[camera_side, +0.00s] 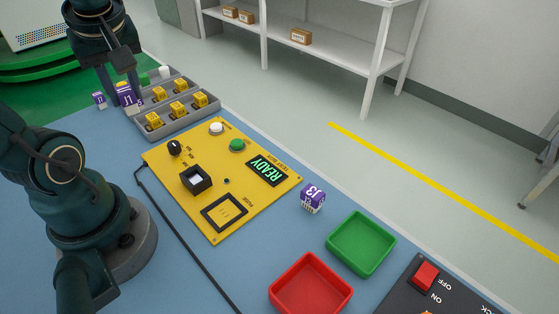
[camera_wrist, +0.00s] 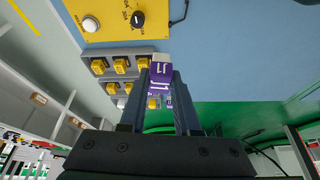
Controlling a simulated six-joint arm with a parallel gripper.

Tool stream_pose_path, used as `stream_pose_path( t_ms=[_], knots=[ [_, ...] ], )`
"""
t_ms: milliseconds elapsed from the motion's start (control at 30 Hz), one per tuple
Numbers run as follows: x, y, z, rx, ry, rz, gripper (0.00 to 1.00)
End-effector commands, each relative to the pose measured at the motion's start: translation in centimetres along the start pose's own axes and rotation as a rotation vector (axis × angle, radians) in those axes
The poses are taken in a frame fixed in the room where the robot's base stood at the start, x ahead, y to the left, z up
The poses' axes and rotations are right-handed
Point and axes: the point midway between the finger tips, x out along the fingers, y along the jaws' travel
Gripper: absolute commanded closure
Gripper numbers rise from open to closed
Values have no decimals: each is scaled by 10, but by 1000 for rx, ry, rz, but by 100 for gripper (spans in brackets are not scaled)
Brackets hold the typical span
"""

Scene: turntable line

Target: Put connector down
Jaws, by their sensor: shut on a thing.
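My gripper (camera_side: 122,88) is at the far left of the side view, pointing down beside the grey tray (camera_side: 186,123). It is shut on a purple and white connector (camera_side: 125,95), which also shows between the fingers in the wrist view (camera_wrist: 160,72). The label on it is hard to read for certain. The fingers hide part of it, and I cannot tell whether its underside touches anything. A smaller-looking purple connector (camera_side: 99,100) stands on the blue table left of the gripper. Another purple connector marked J3 (camera_side: 312,198) stands right of the yellow panel.
The grey tray holds several yellow connectors (camera_side: 179,109). The yellow panel (camera_side: 215,222) has a socket, buttons and a READY display (camera_side: 266,169). A green bin (camera_side: 361,244) and a red bin (camera_side: 311,287) look empty. A dark switch box (camera_side: 420,290) is at the lower right.

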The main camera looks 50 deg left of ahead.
Motion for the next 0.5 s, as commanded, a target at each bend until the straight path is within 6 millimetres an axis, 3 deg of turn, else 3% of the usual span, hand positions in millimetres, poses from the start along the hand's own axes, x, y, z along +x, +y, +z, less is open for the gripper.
stream_pose_path(
  t_ms=[133, 267, 367, 500],
  knots=[
    [-14, 56, -4, 240, -2, 98, 100],
    [-28, 111, 12, 482, -3, 197, 100],
    [-39, 150, 37, 662, -4, 271, 100],
    [-54, 194, 87, 897, -5, 368, 100]
  ],
)
